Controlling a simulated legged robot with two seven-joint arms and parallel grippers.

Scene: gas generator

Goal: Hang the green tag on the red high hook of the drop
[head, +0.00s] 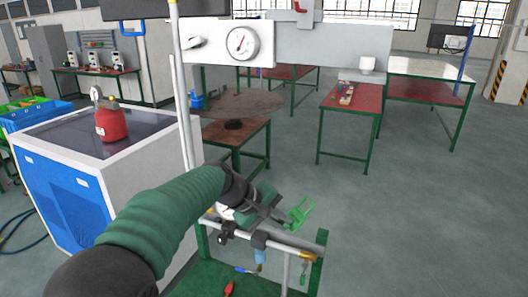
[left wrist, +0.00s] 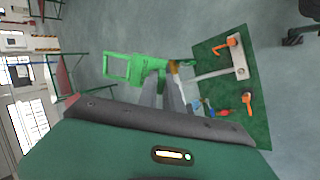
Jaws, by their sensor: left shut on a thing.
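The green tag (head: 301,211) is a flat frame with an open window. My left gripper (head: 281,218) is shut on its narrow end and holds it out to the right, above the green stand in front. The tag also shows in the left wrist view (left wrist: 122,66), beyond the fingertips of my left gripper (left wrist: 172,84). A red hook (head: 299,6) sits on a grey plate at the top edge of the head view, well above the tag and apart from it; its top is cut off. My right gripper is not in view.
The green stand (head: 215,277) has a grey rail, with small red and blue items below it. A panel with a round gauge (head: 240,43) and a grey beam cross above. A white-and-blue cabinet (head: 70,200) with a red canister (head: 113,122) stands left. Floor at right is free.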

